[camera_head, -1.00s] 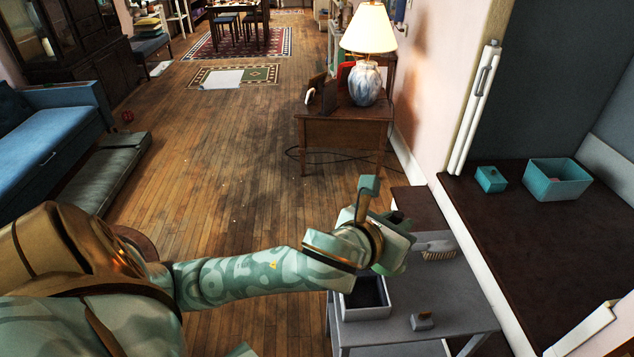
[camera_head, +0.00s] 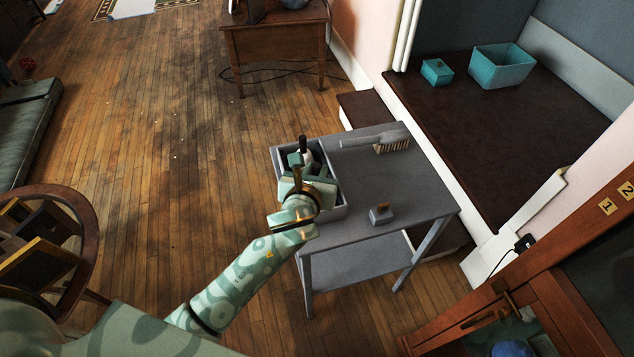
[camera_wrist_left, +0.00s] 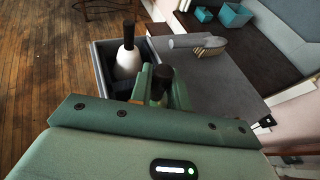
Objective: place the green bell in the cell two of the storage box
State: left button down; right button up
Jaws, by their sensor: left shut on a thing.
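My left gripper (camera_head: 309,168) is at the grey open-top box (camera_head: 338,212) on the grey side table. It is shut on the green bell, whose dark handle (camera_head: 302,144) stands up at the jaws. In the left wrist view the dark handle (camera_wrist_left: 162,78) shows between the green fingers, which hide most of the bell's body. A wooden case (camera_head: 574,290) with yellow tags 1 and 2 (camera_head: 617,198) stands at the lower right, cut off by the frame; its cells are not clearly visible. My right gripper is not in view.
A white bell (camera_wrist_left: 128,62) with a dark handle stands in the grey box beside my gripper. A brush (camera_head: 392,146) and a small grey block (camera_head: 381,215) lie on the table (camera_head: 425,190). Teal containers (camera_head: 500,67) sit on the dark ledge.

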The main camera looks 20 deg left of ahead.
pick_arm(q)
notch_tip(320, 180, down, 3)
jog(key=shift+b, duration=0.55)
jog(key=shift+r, duration=0.2)
jog(key=shift+f, duration=0.15)
jog(key=c, duration=1.3)
grip_release()
jog(key=p+v, duration=0.4)
jog(key=v, duration=0.8)
jog(key=shift+r, duration=0.25)
